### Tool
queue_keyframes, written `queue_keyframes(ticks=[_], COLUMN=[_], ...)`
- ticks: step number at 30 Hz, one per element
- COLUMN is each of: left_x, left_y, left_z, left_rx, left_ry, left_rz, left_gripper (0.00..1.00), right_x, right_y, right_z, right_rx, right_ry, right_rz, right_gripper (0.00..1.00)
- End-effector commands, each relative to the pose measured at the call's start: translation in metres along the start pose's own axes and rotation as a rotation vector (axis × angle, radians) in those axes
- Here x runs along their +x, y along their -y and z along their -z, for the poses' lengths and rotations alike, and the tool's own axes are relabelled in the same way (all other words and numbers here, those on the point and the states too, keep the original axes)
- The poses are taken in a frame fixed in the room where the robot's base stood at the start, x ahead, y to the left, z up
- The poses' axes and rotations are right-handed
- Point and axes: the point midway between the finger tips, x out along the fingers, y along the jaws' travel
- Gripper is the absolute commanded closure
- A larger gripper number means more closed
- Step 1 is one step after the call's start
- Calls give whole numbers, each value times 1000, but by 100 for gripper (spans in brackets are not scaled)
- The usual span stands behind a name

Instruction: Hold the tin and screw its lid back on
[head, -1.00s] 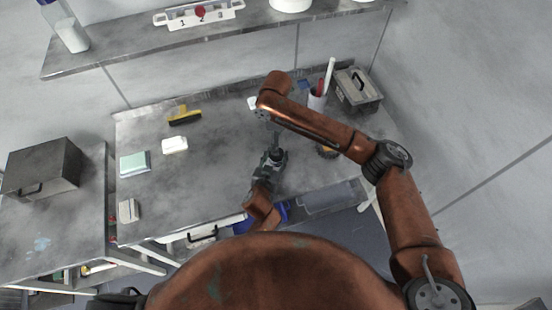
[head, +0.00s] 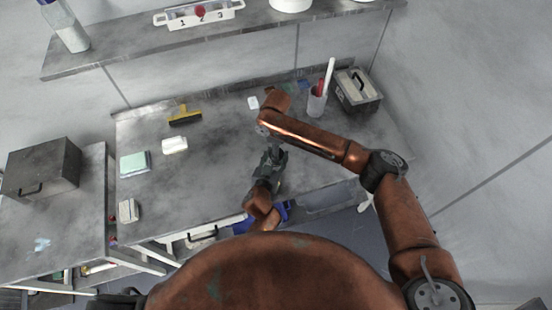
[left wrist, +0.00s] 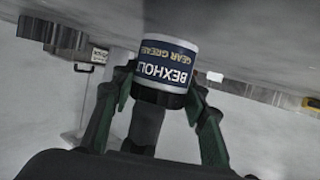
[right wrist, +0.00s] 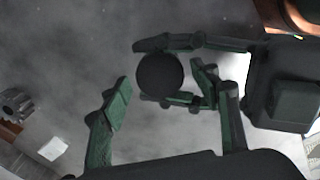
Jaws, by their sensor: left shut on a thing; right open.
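The tin (left wrist: 167,62) is white and dark blue with "GEAR GREASE" lettering, inverted in the left wrist view. My left gripper (left wrist: 155,92) is shut around it; it also shows in the head view (head: 268,170). A black lid (right wrist: 160,75) sits on the tin's upper end, seen as a dark disc in the right wrist view. I cannot tell how tightly it is seated. My right gripper (right wrist: 165,98) is open above the tin, its fingers spread on either side of the lid and apart from it. In the head view the arms mostly hide the tin.
A cup with sticks (head: 317,102) and a grey lidded box (head: 358,90) stand at the back right.

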Motion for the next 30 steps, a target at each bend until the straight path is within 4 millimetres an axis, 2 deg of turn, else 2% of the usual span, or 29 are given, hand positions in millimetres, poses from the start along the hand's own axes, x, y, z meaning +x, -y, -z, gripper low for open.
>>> queue_keyframes(ticks=[4, 12, 30], left_x=[0, 0, 0], left_y=[0, 0, 0], left_z=[1, 1, 1], left_rx=[0, 0, 0], left_ry=[-1, -1, -1], left_rz=[0, 0, 0], left_gripper=[100, 100, 100], right_x=[6, 7, 7], right_y=[0, 0, 0], right_z=[0, 0, 0], right_rx=[-1, -1, 0], right_ry=[-1, 0, 0], right_rz=[0, -1, -1], right_gripper=[43, 43, 85])
